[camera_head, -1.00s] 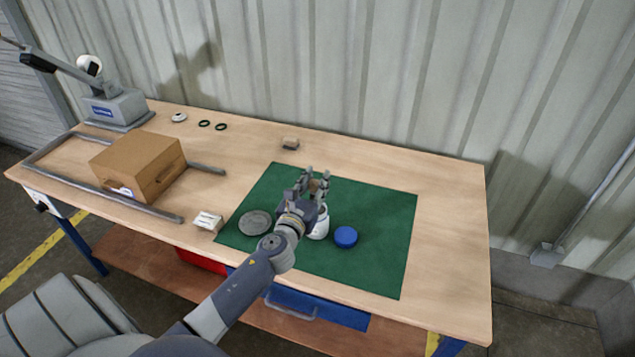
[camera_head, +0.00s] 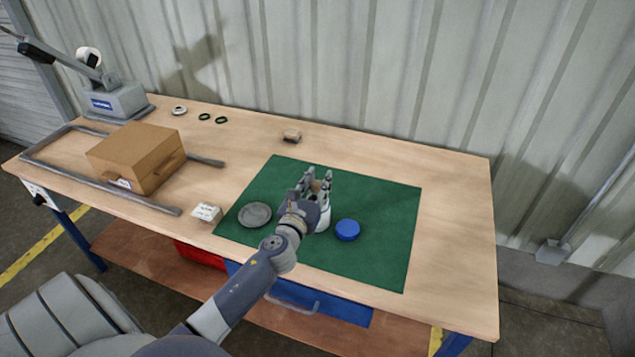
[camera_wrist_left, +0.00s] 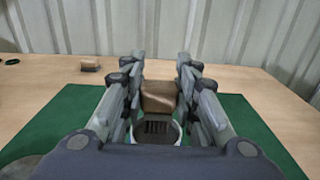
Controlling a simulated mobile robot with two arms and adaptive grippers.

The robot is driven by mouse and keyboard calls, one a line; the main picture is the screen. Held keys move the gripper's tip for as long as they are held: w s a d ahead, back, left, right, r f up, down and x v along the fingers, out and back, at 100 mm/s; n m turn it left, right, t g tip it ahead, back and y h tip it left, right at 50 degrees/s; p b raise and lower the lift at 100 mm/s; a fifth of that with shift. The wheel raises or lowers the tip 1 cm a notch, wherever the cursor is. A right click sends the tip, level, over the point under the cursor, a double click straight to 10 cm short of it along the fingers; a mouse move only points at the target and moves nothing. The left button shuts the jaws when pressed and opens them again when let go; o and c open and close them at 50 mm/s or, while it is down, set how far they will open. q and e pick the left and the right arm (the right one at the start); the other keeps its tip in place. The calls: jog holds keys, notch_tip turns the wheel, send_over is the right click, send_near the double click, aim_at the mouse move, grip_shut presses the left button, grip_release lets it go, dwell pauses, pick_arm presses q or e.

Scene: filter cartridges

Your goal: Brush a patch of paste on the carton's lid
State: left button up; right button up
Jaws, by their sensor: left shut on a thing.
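The closed brown cardboard carton (camera_head: 128,150) sits on the left part of the bench, inside a grey rail frame. My left gripper (camera_head: 318,184) is above the green mat, shut on a brush with a brown handle block (camera_wrist_left: 159,97). In the left wrist view the brush's dark bristles (camera_wrist_left: 156,127) point down into the mouth of a white jar (camera_head: 324,220). I cannot tell whether they touch paste. The gripper and wrist partly hide the jar. My right gripper is not in view.
A blue lid (camera_head: 347,230) and a grey dish (camera_head: 256,215) lie on the green mat (camera_head: 375,260). A small white box (camera_head: 207,212) sits between mat and carton. A small brown block (camera_head: 291,136), dark rings and a grey machine (camera_head: 115,100) stand farther back.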

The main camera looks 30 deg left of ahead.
aim_at(317, 182)
pick_arm(q)
jog(key=shift+f, duration=0.1)
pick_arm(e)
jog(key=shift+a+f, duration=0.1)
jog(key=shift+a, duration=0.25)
pick_arm(q)
jog(key=shift+f+b, duration=0.5)
jog(key=shift+b, duration=0.1)
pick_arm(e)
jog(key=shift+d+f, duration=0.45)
pick_arm(q)
jog(key=shift+r, duration=0.1)
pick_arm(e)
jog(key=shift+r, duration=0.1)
pick_arm(q)
notch_tip(317, 182, up, 3)
jog(key=p, duration=0.3)
jog(key=shift+r+p, duration=0.2)
jog(key=shift+p, duration=0.15)
notch_tip(317, 182, up, 4)
jog(key=p, duration=0.3)
jog(key=shift+f, duration=0.2)
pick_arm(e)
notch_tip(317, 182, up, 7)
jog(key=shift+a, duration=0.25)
pick_arm(q)
jog(key=shift+f, duration=0.1)
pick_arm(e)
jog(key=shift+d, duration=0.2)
